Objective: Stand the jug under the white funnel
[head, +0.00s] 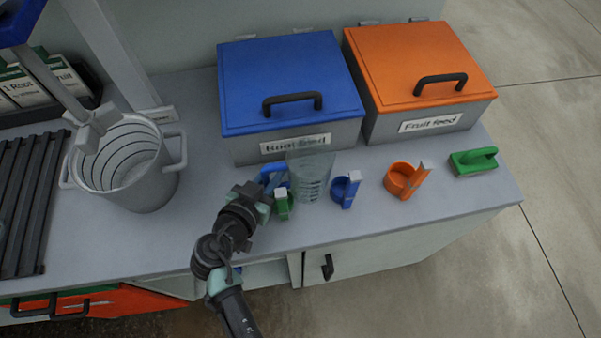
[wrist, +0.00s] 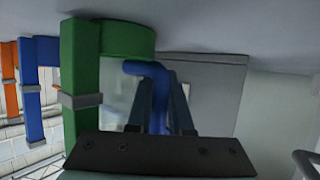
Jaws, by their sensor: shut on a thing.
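The clear jug (head: 312,178) stands upright on the counter in front of the blue bin, with graduation marks on its wall. My gripper (head: 268,192) is at its left side, shut on its blue handle (head: 272,174). The wrist view shows the handle (wrist: 152,92) between my two fingers (wrist: 165,110). A green scoop (head: 283,204) stands close by, partly hidden in the head view; it is large in the wrist view (wrist: 82,85). I cannot make out a clear white funnel; a pale fitting (head: 95,128) on a bar hangs over a grey two-handled pot (head: 150,185).
A blue scoop (head: 346,188), an orange scoop (head: 405,180) and a green brush (head: 473,161) stand right of the jug. The blue-lidded bin (head: 290,85) and orange-lidded bin (head: 418,65) are behind. A black slatted rack (head: 28,195) lies left. Counter between pot and jug is mostly clear.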

